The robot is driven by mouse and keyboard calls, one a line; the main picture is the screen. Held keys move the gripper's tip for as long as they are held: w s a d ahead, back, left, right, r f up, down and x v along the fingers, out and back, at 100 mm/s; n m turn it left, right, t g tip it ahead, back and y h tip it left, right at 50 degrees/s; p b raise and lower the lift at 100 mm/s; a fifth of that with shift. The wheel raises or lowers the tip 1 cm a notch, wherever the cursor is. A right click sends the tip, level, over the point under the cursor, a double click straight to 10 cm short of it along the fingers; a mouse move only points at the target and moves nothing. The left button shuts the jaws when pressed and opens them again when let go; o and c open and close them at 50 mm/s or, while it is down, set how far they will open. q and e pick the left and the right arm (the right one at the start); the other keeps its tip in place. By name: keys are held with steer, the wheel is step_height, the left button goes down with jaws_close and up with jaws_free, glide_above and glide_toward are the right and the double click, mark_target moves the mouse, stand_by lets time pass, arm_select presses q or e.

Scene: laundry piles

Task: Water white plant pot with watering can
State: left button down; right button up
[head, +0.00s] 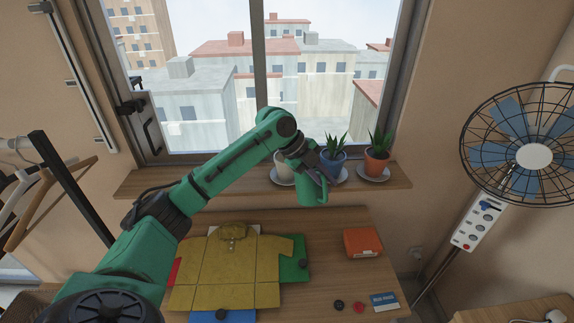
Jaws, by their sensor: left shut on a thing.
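My left gripper (304,156) is shut on a green watering can (312,190) and holds it in front of the windowsill. The white plant pot (284,175) stands on a saucer on the sill, just left of the can and partly hidden by my left arm and gripper. Its plant is hidden. A blue pot (332,168) with a spiky plant stands right behind the can. I cannot tell whether water comes out of the can. My right gripper does not show.
An orange terracotta pot (376,162) stands at the right of the windowsill (398,178). A fan (533,157) stands at the right, a clothes rack (70,180) at the left.

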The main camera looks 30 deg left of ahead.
arm_select(q)
steer(key=shift+w+r+h+p, duration=0.1)
steer(key=shift+r+h+p, duration=0.3)
steer(key=shift+r+p, duration=0.6)
steer(key=shift+f, duration=0.1)
steer(key=shift+w+a+r+g+h+p, duration=0.15)
steer(key=shift+r+g+h+p, duration=0.15)
steer(key=shift+r+p, duration=0.7)
steer(key=shift+f, duration=0.25)
steer(key=shift+n, duration=0.3)
steer(key=shift+a+r+h, duration=0.2)
steer(key=shift+r+h, duration=0.1)
steer(key=shift+r, duration=0.4)
steer(key=shift+r, duration=0.1)
stand_by(1.0)
